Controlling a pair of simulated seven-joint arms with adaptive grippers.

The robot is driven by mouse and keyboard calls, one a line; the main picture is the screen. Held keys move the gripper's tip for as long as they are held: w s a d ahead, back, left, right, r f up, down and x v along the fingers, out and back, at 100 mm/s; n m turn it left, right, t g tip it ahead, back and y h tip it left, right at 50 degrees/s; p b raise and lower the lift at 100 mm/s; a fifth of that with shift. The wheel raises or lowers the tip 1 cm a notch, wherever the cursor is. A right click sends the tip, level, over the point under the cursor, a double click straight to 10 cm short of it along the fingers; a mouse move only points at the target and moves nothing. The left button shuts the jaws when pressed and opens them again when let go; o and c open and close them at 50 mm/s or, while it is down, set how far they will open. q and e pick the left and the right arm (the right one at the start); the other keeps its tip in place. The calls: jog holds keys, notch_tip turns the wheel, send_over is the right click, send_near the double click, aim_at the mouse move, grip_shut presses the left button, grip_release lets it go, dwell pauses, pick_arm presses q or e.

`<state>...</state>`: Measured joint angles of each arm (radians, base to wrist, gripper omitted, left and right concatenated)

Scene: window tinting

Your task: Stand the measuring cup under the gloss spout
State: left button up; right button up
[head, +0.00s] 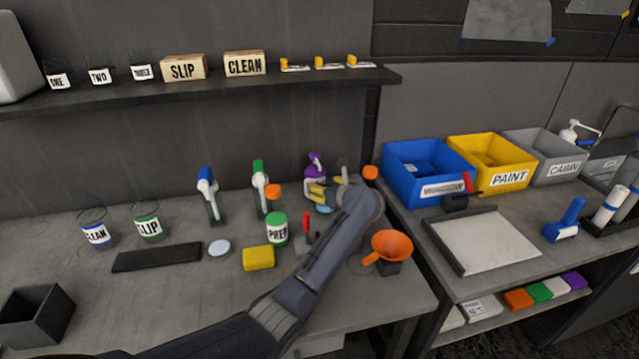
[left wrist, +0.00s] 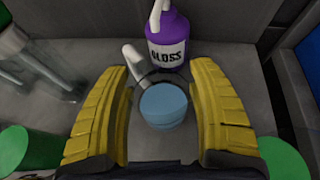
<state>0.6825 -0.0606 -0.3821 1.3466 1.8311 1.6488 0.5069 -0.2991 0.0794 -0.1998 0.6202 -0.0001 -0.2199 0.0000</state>
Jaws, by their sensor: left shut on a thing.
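My left gripper (head: 319,193) reaches to the back of the bench, beside the purple gloss bottle (head: 315,166). In the left wrist view its yellow fingers (left wrist: 163,115) are shut on the clear measuring cup (left wrist: 138,82), whose rim is faint and which shows a light-blue round body (left wrist: 165,106) inside or below it. The labelled gloss bottle (left wrist: 168,42) stands just beyond the cup, with a white spout (left wrist: 157,14) at its top. My right gripper is not in view.
A green PREP jar (head: 277,229), yellow sponge (head: 258,258), red-handled tool (head: 306,228) and orange funnel (head: 391,246) stand near my left arm.

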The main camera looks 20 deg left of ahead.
aim_at(322, 180)
pick_arm(q)
jog(key=shift+w+a, duration=1.5)
jog(key=shift+w, duration=0.25)
jog(key=shift+w+a+f, duration=0.1)
jog(key=shift+w+a, duration=0.15)
jog(key=shift+s+d+f, duration=0.1)
jog(key=shift+d+f, duration=0.05)
jog(key=shift+f, duration=0.35)
jog(key=shift+f, duration=0.15)
jog(key=o, duration=1.3)
jog(key=shift+c, duration=0.2)
jog(key=shift+v, duration=3.8)
